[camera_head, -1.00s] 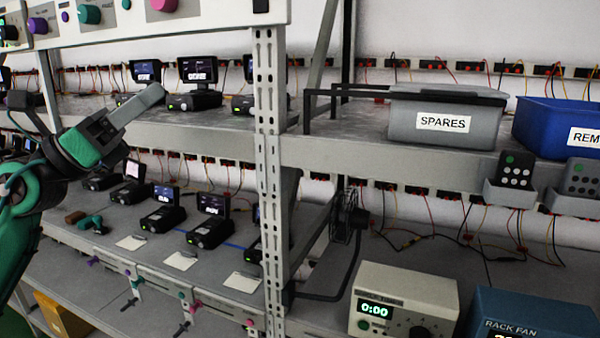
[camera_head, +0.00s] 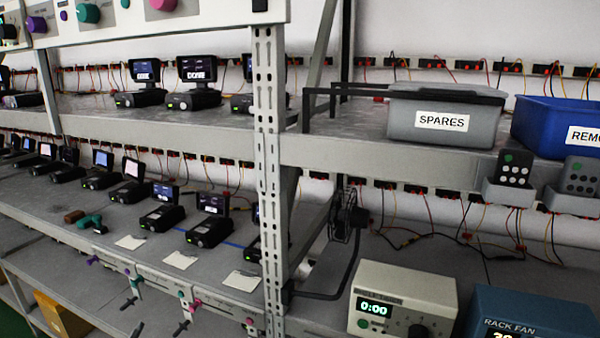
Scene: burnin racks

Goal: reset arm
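Neither of my arms nor grippers shows in the head view now. The place at the left where an arm was is clear, and the rack shelves (camera_head: 90,240) there are in plain sight. Whether my grippers are open or shut is hidden, as both are out of the picture.
Small devices with screens (camera_head: 198,82) stand on the upper and lower shelves. A grey SPARES bin (camera_head: 445,108), a blue bin (camera_head: 553,122), a timer box (camera_head: 402,300) and a RACK FAN box (camera_head: 530,318) are at right. A metal upright (camera_head: 269,170) divides the rack.

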